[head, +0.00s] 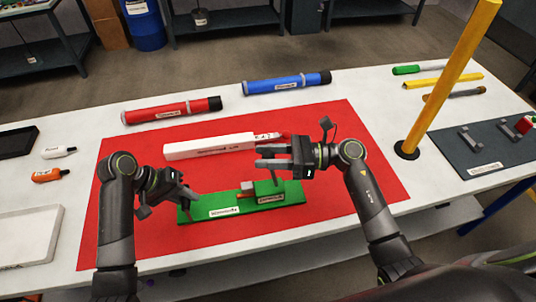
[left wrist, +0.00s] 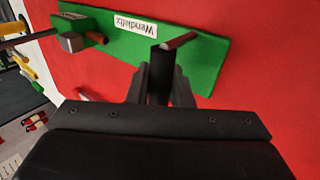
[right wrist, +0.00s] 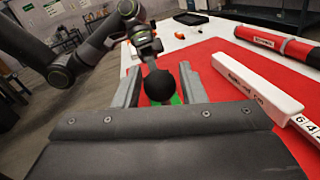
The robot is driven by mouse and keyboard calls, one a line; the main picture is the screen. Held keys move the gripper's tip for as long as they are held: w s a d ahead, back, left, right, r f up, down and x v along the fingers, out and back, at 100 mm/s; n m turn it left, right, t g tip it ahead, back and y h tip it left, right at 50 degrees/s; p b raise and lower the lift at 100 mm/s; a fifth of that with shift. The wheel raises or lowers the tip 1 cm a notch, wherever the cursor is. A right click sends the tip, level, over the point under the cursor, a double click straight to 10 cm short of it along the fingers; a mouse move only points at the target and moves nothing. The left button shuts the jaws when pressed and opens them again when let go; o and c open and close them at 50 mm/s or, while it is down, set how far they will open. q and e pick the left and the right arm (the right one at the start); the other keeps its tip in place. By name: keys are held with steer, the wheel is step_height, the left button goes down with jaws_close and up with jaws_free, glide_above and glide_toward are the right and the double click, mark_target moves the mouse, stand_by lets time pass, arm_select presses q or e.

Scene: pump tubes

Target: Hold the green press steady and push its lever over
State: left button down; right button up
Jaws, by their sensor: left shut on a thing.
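The green press (head: 222,208) lies on the red mat (head: 330,200), its long green base also showing in the left wrist view (left wrist: 205,62). My left gripper (head: 187,194) is at the press's left end, shut on a dark upright post (left wrist: 161,68) with a brown top piece (left wrist: 178,41). A grey lever (head: 273,174) rises from the press's right part. My right gripper (head: 262,157) is at its upper end, with fingers apart. In the right wrist view the lever's black ball knob (right wrist: 160,87) appears between the fingers; whether they touch it I cannot tell.
A long white block (head: 205,148) lies just behind the press. Red (head: 170,111) and blue (head: 287,83) tubes lie farther back. A yellow post (head: 450,85) stands at the right, beside a dark tray (head: 480,160). Orange (head: 50,175) and white (head: 58,152) bottles lie left. The mat's right part is clear.

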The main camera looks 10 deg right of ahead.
jaws_close()
steer(key=shift+d, duration=0.15)
steer(key=d+f+m+t+y, duration=0.1)
steer(key=d+m+t+y, duration=0.1)
steer(key=d+y, duration=0.5)
steer(key=shift+s+d+f+m+t, duration=0.2)
steer(key=shift+d+f+m+t, duration=0.15)
steer(key=shift+d+t, duration=0.45)
steer(key=shift+o, duration=1.7)
jaws_free()
